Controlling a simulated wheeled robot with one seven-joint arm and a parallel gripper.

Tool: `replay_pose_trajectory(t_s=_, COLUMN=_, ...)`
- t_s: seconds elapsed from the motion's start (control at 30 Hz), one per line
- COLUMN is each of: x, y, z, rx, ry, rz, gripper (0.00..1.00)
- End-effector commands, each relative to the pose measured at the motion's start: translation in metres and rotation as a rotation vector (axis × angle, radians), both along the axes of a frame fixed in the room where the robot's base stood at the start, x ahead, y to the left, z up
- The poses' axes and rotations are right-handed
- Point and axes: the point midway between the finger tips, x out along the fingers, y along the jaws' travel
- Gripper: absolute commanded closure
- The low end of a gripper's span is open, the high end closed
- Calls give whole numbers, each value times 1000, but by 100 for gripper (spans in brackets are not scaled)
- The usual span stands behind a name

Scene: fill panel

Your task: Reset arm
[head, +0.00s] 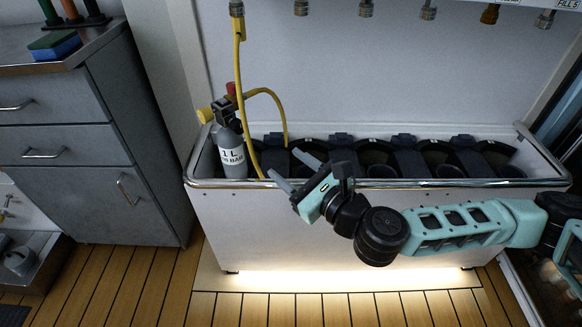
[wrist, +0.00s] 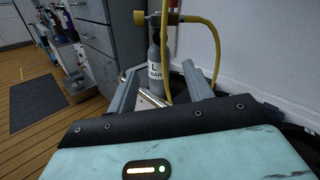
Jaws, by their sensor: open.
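My gripper (head: 288,171) is open and empty, in front of and above the front rim of the white fill trough. Its two grey fingers stand apart in the wrist view (wrist: 162,88). A grey cylinder (head: 231,152) marked as 1 L stands upright in the left end of the trough, left of my gripper and apart from it in the head view. It also shows beyond the fingers in the wrist view (wrist: 154,58). A yellow hose (head: 240,85) runs from a fitting on the panel down to the cylinder area.
The white trough (head: 310,215) has several dark round holders along it. Several hose fittings (head: 428,10) hang from the panel above. A grey drawer cabinet (head: 70,140) with a sponge (head: 53,44) on top stands at the left. The wooden floor (head: 130,285) in front is clear.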

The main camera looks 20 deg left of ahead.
Motion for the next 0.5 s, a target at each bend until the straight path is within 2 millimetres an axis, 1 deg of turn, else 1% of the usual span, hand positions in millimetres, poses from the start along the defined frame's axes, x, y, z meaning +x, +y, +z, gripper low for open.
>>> replay_pose_trajectory(t_s=0.37, x=0, y=0, z=0, rx=0, ry=0, rz=0, gripper=49)
replay_pose_trajectory(t_s=0.47, x=-5, y=3, z=1, rx=-16, ry=-21, rz=23, gripper=49)
replay_pose_trajectory(t_s=0.5, x=-11, y=5, z=1, rx=-34, ry=-43, rz=49, gripper=49)
